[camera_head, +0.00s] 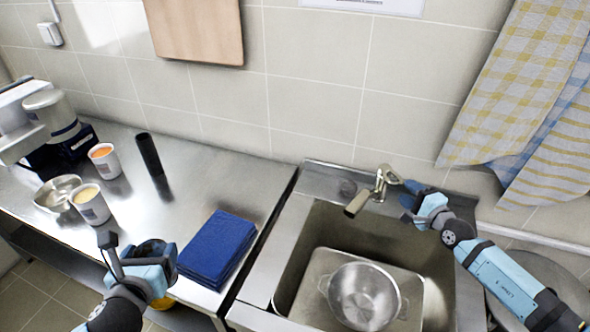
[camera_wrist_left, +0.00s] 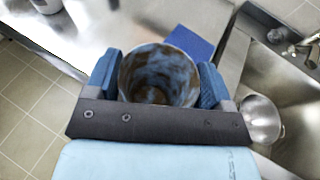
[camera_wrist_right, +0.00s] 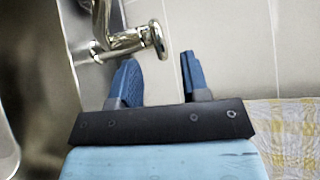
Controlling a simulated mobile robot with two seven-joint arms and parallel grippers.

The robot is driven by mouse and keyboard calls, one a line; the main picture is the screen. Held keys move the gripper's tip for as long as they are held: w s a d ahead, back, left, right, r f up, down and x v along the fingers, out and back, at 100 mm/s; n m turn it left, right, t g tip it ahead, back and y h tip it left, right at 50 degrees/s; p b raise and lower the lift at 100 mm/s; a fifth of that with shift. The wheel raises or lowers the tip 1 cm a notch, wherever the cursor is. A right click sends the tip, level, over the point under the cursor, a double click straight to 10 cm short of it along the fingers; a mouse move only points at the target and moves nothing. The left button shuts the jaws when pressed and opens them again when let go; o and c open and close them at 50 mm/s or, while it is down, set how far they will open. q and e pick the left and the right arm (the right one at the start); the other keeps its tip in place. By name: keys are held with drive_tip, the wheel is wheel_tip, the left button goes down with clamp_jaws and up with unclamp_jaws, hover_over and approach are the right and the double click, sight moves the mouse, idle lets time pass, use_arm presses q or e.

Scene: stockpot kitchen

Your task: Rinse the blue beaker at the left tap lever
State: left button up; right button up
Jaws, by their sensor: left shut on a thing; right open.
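The blue beaker (camera_wrist_left: 158,75) is between the fingers of my left gripper (camera_wrist_left: 157,85), its open mouth facing the left wrist camera. Its inside is stained brown. In the head view the left gripper (camera_head: 148,268) holds the beaker (camera_head: 158,248) at the counter's front edge, left of the blue cloth. The metal tap (camera_head: 380,184) stands at the back of the sink. My right gripper (camera_head: 412,203) is open and empty just right of the tap. In the right wrist view the tap's rounded metal end (camera_wrist_right: 158,40) is beyond the gripper's fingers (camera_wrist_right: 157,80).
The sink (camera_head: 300,235) holds a metal colander (camera_head: 365,297). A folded blue cloth (camera_head: 217,247) lies on the counter left of it. Two cups (camera_head: 93,205), a metal bowl (camera_head: 50,192) and a black cylinder (camera_head: 149,153) stand further left. Checked towels (camera_head: 520,90) hang at right.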

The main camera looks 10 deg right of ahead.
sight(400, 182)
drive_tip(key=shift+x, duration=2.1)
clamp_jaws()
